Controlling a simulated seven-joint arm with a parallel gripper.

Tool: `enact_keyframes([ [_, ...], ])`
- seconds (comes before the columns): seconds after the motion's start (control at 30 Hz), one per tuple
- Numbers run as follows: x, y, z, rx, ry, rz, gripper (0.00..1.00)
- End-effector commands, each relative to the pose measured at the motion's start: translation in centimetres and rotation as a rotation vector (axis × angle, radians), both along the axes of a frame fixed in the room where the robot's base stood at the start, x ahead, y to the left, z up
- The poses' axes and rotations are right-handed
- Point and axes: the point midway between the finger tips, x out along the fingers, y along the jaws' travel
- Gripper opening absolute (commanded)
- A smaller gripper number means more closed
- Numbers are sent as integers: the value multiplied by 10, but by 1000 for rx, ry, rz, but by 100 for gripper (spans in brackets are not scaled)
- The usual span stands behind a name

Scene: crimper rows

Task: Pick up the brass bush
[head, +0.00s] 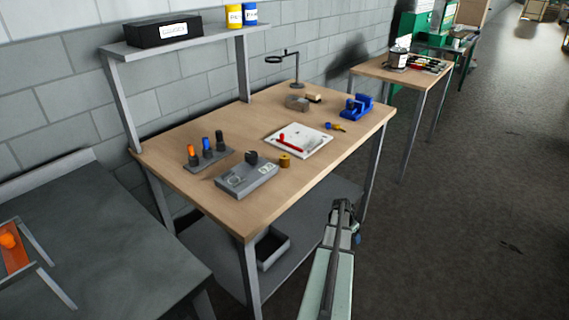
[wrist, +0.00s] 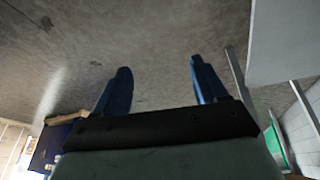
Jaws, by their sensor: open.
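The brass bush (head: 285,160) is a small gold-brown cylinder on the wooden workbench (head: 200,190) in the head view. It stands between the grey boxy device and the white sheet. My gripper (head: 357,238) is off the bench's front right side, over the floor and well apart from the bush. In the wrist view my gripper (wrist: 158,75) shows two blue fingers spread wide with nothing between them. The bush is not in the wrist view.
A grey device (head: 246,178) sits beside the bush, with a rack of coloured-handled tools (head: 207,155) behind it. A white sheet with a red tool (head: 299,141) lies close by. A blue vise (head: 357,107) and a stand (head: 296,82) are farther back. The bench's front corner is bare.

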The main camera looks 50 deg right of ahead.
Motion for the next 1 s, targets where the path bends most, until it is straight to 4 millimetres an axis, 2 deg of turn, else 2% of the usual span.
enact_keyframes([
  [0.03,-11,-30,11,-38,-14,-26,72],
  [0.2,-44,-98,54,-148,-47,-75,72],
  [0.3,-53,-119,82,-188,-52,-65,72],
  [0.37,-53,-126,99,-201,-51,-44,72],
  [0.57,-32,-125,164,-214,-27,94,72],
  [0.8,12,-98,256,-211,22,351,72],
  [1.0,43,-69,322,-213,61,553,72],
])
